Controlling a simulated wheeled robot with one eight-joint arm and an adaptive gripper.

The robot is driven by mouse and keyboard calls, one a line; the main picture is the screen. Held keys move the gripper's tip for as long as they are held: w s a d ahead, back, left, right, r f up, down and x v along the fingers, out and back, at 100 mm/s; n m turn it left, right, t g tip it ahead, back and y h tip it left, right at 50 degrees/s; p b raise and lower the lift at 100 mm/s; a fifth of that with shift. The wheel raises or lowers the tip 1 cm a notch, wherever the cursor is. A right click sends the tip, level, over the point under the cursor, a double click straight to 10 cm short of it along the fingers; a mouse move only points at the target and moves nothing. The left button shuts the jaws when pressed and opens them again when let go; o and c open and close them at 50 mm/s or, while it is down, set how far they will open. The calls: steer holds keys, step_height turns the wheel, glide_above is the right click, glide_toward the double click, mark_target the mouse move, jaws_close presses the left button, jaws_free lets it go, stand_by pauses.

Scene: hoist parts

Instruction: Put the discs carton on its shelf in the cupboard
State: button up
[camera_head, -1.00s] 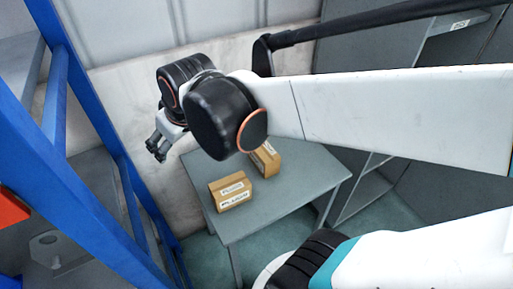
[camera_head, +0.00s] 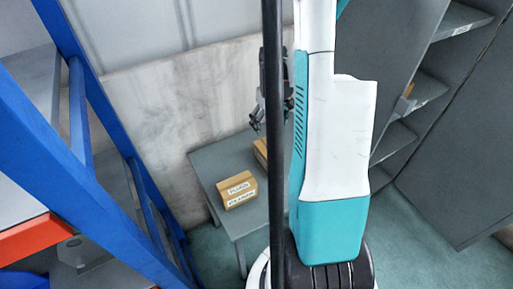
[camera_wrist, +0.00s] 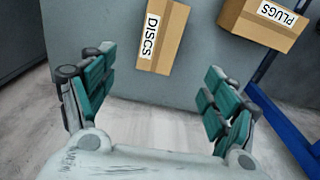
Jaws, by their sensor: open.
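The discs carton (camera_wrist: 170,40) is a brown box with a white DISCS label, on the grey table (camera_wrist: 100,70) in the wrist view. In the head view a brown carton (camera_head: 260,148) on the table is mostly hidden behind my arm; its label is not readable there. My gripper (camera_wrist: 157,78) is open and empty, its two green-padded fingers apart, with the discs carton ahead between them and not touched. In the head view only part of my gripper (camera_head: 257,112) shows, above the table. The grey cupboard (camera_head: 472,130) stands open at right, with several shelves (camera_head: 460,20).
A carton labelled PLUGS (camera_head: 237,190) is close to the discs carton on the table (camera_head: 235,222); it also shows in the wrist view (camera_wrist: 265,25). A blue rack (camera_head: 85,195) with an orange-red part stands at left. A small brown item (camera_head: 405,98) is at a cupboard shelf.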

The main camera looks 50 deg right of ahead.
steer(key=b, duration=0.2)
glide_above(269, 149)
steer(key=f, duration=0.8)
steer(key=shift+s+d, duration=0.15)
steer(key=shift+d, duration=0.15)
steer(key=shift+w+a+f+b, duration=0.15)
steer(key=shift+f+b, duration=0.65)
steer(key=shift+f, duration=0.8)
steer(key=shift+w+a+f+b, duration=0.15)
steer(key=shift+f+b, duration=0.6)
steer(key=shift+f, duration=0.85)
steer(key=shift+s, duration=0.1)
steer(key=shift+r, duration=0.1)
steer(key=c, duration=1.6)
steer(key=shift+o, duration=0.2)
step_height(269, 149, up, 20)
steer(key=p, duration=0.6)
